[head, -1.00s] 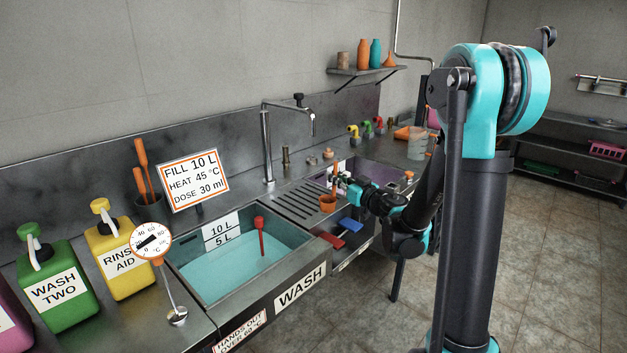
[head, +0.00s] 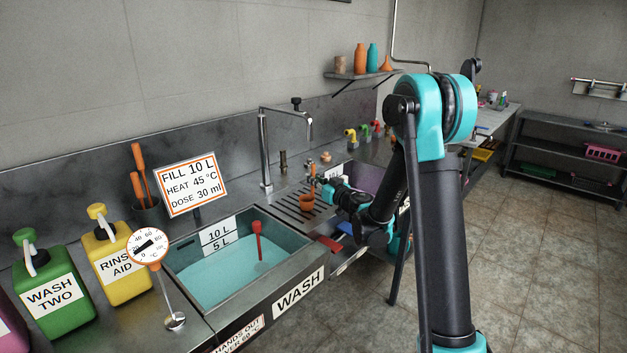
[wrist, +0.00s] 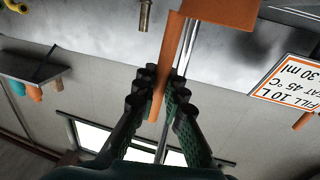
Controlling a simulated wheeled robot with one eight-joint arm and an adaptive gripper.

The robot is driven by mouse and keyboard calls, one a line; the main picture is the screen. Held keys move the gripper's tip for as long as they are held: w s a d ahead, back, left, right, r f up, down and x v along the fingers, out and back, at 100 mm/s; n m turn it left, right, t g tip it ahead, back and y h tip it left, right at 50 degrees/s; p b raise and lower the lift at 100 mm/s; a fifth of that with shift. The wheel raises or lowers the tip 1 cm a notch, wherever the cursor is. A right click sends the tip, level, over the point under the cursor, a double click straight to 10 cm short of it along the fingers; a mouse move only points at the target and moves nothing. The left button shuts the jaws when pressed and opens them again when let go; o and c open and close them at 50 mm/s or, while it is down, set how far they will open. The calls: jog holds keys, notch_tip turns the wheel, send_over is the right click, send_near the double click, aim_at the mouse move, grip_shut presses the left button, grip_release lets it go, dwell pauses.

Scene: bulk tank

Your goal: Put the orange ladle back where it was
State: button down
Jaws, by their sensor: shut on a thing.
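My gripper (head: 323,187) is shut on the upright handle of the orange ladle (head: 307,200), with the cup hanging below the jaws, over or at the ribbed drainboard (head: 288,209). I cannot tell if the cup touches the drainboard. In the wrist view the orange handle runs between the two dark fingers (wrist: 160,88), and the ladle's orange cup (wrist: 228,11) shows at the top edge. A dark pot (head: 148,212) holding orange-handled tools (head: 142,172) stands at the back left, beside the sign.
The wash tank (head: 198,302) with bluish water and a red tool (head: 258,240) lies left of the ladle. A tall tap (head: 264,150) rises behind. A dial thermometer (head: 148,248) and yellow bottle (head: 117,268) stand left. Red and blue items (head: 330,243) lie below my gripper.

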jog(key=shift+f, duration=0.1)
jog(key=c, duration=1.6)
grip_release()
